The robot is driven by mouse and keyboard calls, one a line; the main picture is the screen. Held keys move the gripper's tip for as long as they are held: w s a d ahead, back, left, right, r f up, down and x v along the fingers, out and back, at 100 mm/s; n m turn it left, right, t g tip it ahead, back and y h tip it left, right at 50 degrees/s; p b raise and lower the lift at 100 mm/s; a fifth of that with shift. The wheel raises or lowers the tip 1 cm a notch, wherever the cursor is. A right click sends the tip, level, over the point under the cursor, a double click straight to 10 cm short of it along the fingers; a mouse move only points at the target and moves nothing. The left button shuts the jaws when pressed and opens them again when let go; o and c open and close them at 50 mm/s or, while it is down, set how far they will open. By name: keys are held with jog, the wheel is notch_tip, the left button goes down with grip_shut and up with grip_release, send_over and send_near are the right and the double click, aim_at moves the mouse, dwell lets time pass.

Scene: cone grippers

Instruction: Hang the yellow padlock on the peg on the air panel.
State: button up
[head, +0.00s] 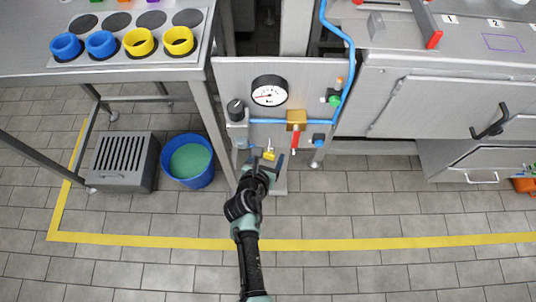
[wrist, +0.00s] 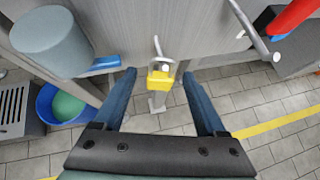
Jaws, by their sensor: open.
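The yellow padlock (head: 269,155) is at the lower edge of the grey air panel (head: 231,78). In the wrist view the padlock (wrist: 160,80) is upright, its silver shackle above its body. A short silver peg-like piece shows at the shackle, and the padlock seems to hang there; the exact contact is too small to tell. My gripper (head: 266,156) is open in front of the panel. In the wrist view its two blue fingers (wrist: 159,76) stand to the left and right of the padlock, with a gap on both sides.
The panel carries a gauge (head: 269,91), a black knob (head: 236,108), blue piping and a red-handled valve (head: 295,137). A blue bucket (head: 188,161) and a grey slotted box (head: 124,160) stand on the floor at left. The tiled floor in front is clear.

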jog(key=shift+s, duration=0.1)
jog(key=p+v, duration=0.4)
jog(key=v, duration=0.9)
